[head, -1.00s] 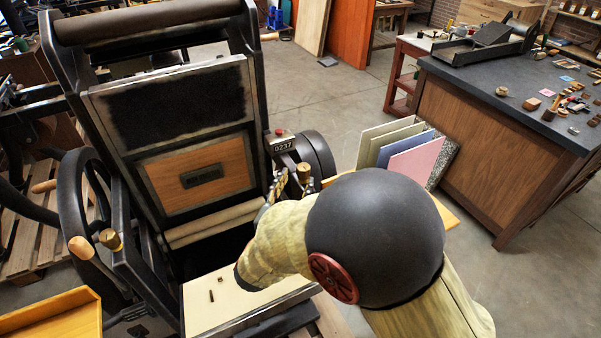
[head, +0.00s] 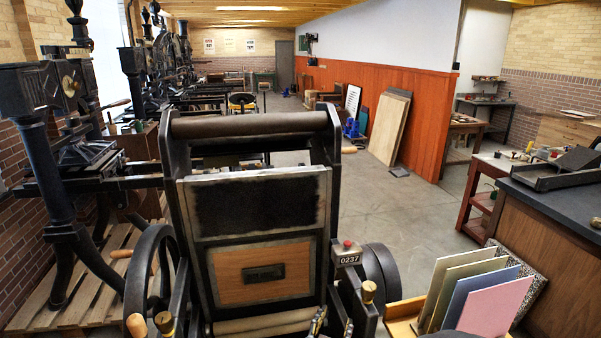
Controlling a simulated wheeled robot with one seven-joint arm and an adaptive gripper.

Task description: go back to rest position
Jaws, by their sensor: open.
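A tray of coloured boards (head: 490,303) stands right of the press. A dark-topped workbench (head: 558,213) is at the far right. Another press (head: 45,150) stands on a pallet at left.

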